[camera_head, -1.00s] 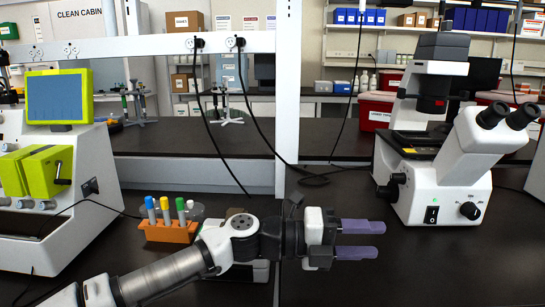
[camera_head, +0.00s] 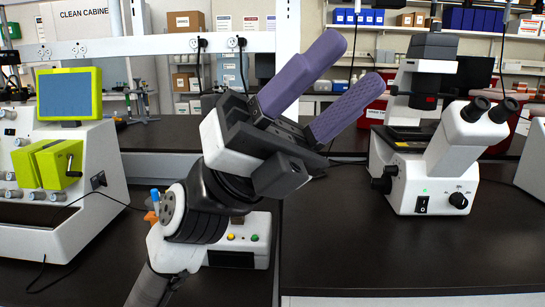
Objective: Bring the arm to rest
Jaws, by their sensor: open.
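My gripper (camera_head: 330,85) is in the middle of the head view, raised well above the bench. Its two purple fingers point up and to the right. The fingers are apart with nothing between them, so it is open and empty. My arm (camera_head: 180,240) comes up from the lower left and bends at the wrist. The gripper touches nothing that I can see.
A white microscope (camera_head: 440,170) stands on the dark bench at right. A white and lime-green cell processor (camera_head: 60,190) stands at left. A white device (camera_head: 258,250) with coloured buttons and an orange tube rack (camera_head: 151,218) are partly hidden behind my arm. The front right bench is clear.

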